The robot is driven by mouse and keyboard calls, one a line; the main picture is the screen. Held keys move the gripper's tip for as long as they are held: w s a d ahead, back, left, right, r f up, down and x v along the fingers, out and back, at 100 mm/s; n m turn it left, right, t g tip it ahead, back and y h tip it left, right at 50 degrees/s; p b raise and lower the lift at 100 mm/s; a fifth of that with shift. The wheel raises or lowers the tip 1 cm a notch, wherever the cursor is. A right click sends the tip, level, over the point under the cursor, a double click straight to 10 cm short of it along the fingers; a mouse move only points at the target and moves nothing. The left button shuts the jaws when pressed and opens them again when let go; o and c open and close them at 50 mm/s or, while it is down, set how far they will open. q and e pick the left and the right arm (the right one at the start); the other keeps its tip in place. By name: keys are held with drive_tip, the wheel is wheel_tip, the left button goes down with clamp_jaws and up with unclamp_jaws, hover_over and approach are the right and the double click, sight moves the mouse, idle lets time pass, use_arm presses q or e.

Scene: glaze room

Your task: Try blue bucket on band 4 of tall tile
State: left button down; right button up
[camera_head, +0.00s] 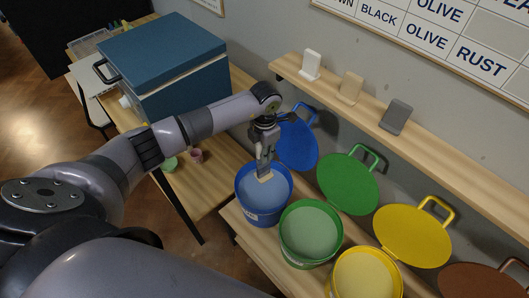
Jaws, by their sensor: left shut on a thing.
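The blue bucket (263,207) stands open on the wooden bench, with pale blue glaze inside. Its blue lid (298,143) leans against the wall behind it. My left gripper (264,166) points down over the bucket's mouth. It is shut on a pale tile (265,178), of which only a small part shows at the fingertips, at the glaze. I cannot tell how deep the tile reaches or make out its bands. My right gripper is not in view.
Green (311,234) and yellow (366,274) open buckets stand to the right, with lids behind. A wall shelf (430,140) holds three small tiles. A blue-topped kiln-like box (162,55) and a pink cup (196,156) are on the left table.

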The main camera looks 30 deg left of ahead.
use_arm(q)
drive_tip(key=s+a+r+p, duration=0.1)
drive_tip(key=s+a+p, duration=0.2)
drive_tip(key=s, duration=0.6)
drive_tip(key=s+a+r+p, duration=0.2)
drive_tip(key=s+a+p, duration=0.1)
drive_tip(key=s+p, duration=0.4)
drive_tip(key=s, duration=0.3)
drive_tip(key=shift+a, duration=0.3)
drive_tip(key=shift+w, duration=0.15)
